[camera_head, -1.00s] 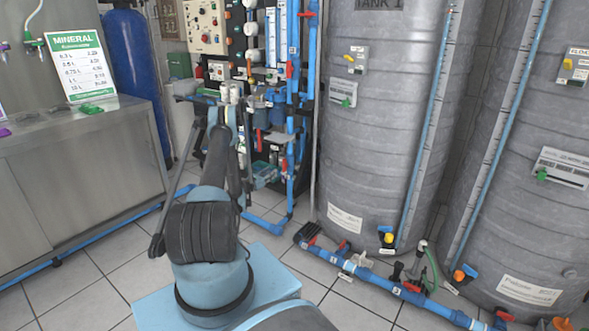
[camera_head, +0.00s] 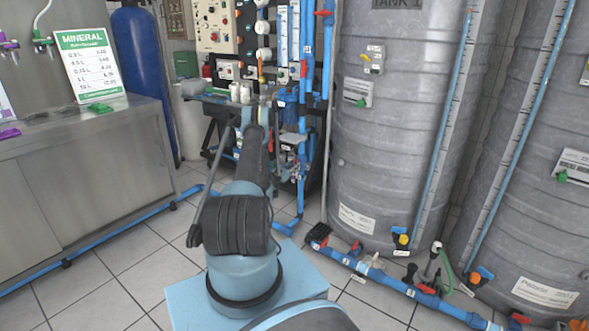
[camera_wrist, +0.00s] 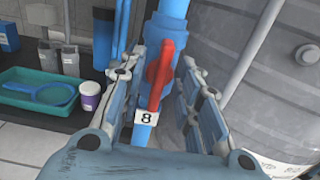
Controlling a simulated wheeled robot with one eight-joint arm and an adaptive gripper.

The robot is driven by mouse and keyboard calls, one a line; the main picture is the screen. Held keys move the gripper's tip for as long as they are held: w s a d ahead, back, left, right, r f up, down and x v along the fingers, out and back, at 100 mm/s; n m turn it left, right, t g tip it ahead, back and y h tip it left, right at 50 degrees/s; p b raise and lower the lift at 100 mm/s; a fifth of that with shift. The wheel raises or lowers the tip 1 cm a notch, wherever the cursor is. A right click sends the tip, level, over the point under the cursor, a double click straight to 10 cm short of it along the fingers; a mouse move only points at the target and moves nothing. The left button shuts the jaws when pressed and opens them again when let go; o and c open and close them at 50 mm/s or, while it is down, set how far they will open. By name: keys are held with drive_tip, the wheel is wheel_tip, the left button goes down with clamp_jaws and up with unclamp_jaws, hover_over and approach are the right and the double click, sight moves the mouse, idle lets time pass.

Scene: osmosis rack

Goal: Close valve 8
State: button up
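In the wrist view, valve 8 has a red lever handle (camera_wrist: 160,72) on a vertical blue pipe (camera_wrist: 172,22). A white label with a black 8 (camera_wrist: 146,115) is on the pipe just below the handle. The handle slants, with its top toward the right. My gripper (camera_wrist: 162,80) is open, with one finger on each side of the handle and pipe. I cannot tell whether a finger touches the handle. In the head view, my arm hides the gripper and I cannot make out valve 8.
A teal tray (camera_wrist: 18,92) and a white cup with a purple label (camera_wrist: 90,97) are on the dark shelf at left. A grey tank (camera_head: 385,160) stands to the right of the pipes. Blue floor pipes (camera_head: 372,270) run along its foot. A steel counter (camera_head: 90,175) is at left.

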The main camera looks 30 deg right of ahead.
drive_tip(key=shift+w+d, duration=0.1)
drive_tip(key=shift+d, duration=0.2)
